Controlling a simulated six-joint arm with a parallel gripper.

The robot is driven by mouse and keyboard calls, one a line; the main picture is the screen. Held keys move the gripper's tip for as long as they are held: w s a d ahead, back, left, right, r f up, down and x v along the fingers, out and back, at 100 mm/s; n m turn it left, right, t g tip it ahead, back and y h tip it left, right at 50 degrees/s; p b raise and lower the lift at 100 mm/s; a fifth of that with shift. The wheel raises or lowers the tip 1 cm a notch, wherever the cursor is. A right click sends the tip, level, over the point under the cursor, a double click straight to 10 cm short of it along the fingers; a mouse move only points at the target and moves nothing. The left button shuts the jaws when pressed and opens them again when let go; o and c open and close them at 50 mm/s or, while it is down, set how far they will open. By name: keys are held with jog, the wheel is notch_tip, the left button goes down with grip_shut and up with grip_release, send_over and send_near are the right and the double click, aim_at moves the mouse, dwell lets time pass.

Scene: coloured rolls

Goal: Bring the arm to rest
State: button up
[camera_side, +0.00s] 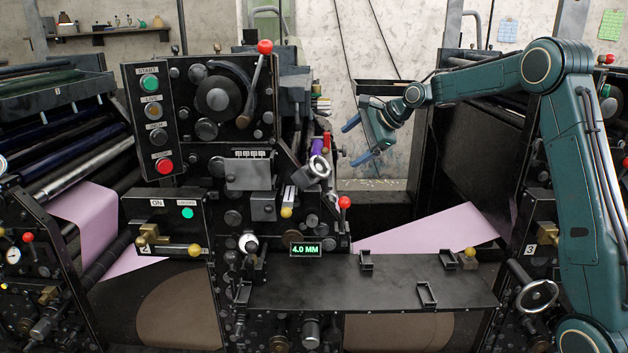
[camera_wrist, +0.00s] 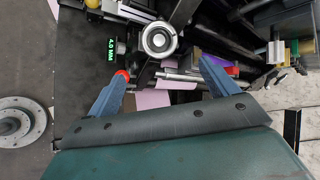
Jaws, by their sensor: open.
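My gripper (camera_side: 358,141) is at the end of my teal arm, right of the central machine in the side view. Its two blue fingers are spread apart with nothing between them. In the wrist view the fingers of my gripper (camera_wrist: 160,82) show at left and right, apart, with machine parts beyond them. A purple roll (camera_side: 317,147) sits at the machine's right side, left of my gripper and apart from it. A red piece (camera_side: 327,140) is beside it.
The central machine has red-knobbed levers (camera_side: 265,47) and a handwheel (camera_side: 319,168) near my gripper. A dark shelf (camera_side: 400,285) with small brackets lies below. Pink sheet (camera_side: 430,233) runs behind it. Open space lies between my gripper and the back wall.

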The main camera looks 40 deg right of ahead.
jog(key=shift+s+r, duration=0.1)
dwell(0.3)
jog(key=s+a+r+n+g+h, duration=0.1)
jog(key=s+a+r+n, duration=0.2)
jog(key=s+a+n, duration=0.5)
jog(key=s+a+r+n+g, duration=0.1)
jog(key=s+a+r+n, duration=0.2)
jog(key=s+a, duration=0.5)
jog(key=s+a+f+n, duration=0.1)
jog(key=s+f+n, duration=0.1)
jog(key=s, duration=0.5)
jog(key=s+f+n+g, duration=0.1)
jog(key=s+f+n, duration=0.1)
jog(key=s+n, duration=0.3)
jog(key=s+a+f+n+h, duration=0.1)
jog(key=s+f+n, duration=0.1)
jog(key=s, duration=0.9)
jog(key=shift+s+a+f+n+g, duration=0.3)
jog(key=shift+a+n+g, duration=0.1)
jog(key=shift+n, duration=0.5)
